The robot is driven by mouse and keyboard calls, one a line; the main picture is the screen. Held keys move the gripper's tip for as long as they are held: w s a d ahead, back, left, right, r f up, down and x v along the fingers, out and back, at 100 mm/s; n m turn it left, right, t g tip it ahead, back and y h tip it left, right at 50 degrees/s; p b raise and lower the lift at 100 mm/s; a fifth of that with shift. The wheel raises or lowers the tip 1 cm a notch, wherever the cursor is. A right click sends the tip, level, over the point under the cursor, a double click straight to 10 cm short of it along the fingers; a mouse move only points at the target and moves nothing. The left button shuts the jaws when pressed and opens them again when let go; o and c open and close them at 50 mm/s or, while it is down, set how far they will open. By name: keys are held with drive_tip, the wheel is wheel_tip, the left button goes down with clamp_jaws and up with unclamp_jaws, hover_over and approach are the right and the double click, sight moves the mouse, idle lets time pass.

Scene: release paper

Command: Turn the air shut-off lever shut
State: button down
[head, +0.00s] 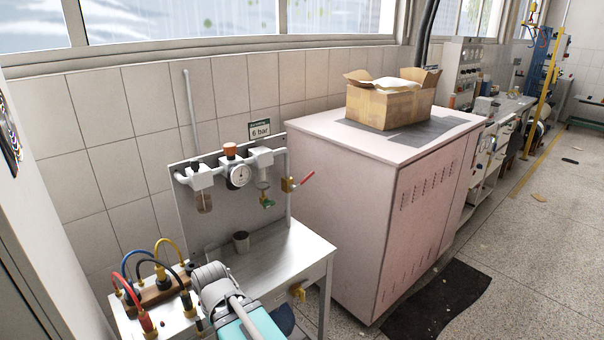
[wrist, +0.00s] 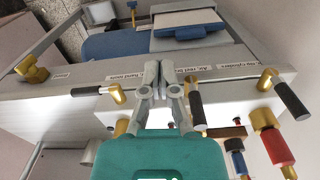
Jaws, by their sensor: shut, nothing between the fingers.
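A red lever (head: 305,180) on a brass valve (head: 288,185) sticks out up and to the right at the right end of the air unit. In the wrist view, several black-handled levers on brass fittings line a labelled bench edge: a left lever (wrist: 117,92), a middle lever (wrist: 195,103) and a right lever (wrist: 290,100). One label (wrist: 186,69) seems to begin with "Air"; the rest is unclear. I cannot tell which lever is the shut-off. My gripper (wrist: 158,92) is shut and empty at the edge, between the left and middle levers. The head view hides its fingertips.
Coloured hoses (head: 140,275) crowd the left. A pink cabinet (head: 350,190) with a cardboard box (head: 390,103) stands close to the right. The floor beyond is mostly open.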

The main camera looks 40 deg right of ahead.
drive_tip(key=shift+w, duration=0.1)
idle(0.3)
drive_tip(key=shift+r, duration=0.1)
drive_tip(key=w+d+r+m+t+h+p, duration=0.3)
drive_tip(key=w+d+r+m+h+p, duration=1)
drive_tip(key=w+d+r, duration=1.3)
drive_tip(key=d+r+m+p, duration=0.2)
drive_tip(key=d+m+p, duration=0.1)
drive_tip(key=d+m, duration=0.1)
drive_tip(key=shift+r+m+p, duration=0.15)
drive_tip(key=shift+m+p, duration=0.15)
drive_tip(key=shift+d, duration=0.1)
drive_tip(key=b, duration=0.8)
hover_over(304, 181)
drive_tip(key=a, duration=0.1)
wheel_tip(304, 181, down, 8)
drive_tip(key=shift+d+f+b, duration=0.25)
drive_tip(key=shift+f+b, duration=0.5)
drive_tip(key=shift+d+f+b, duration=0.25)
drive_tip(key=shift+f+b, duration=0.5)
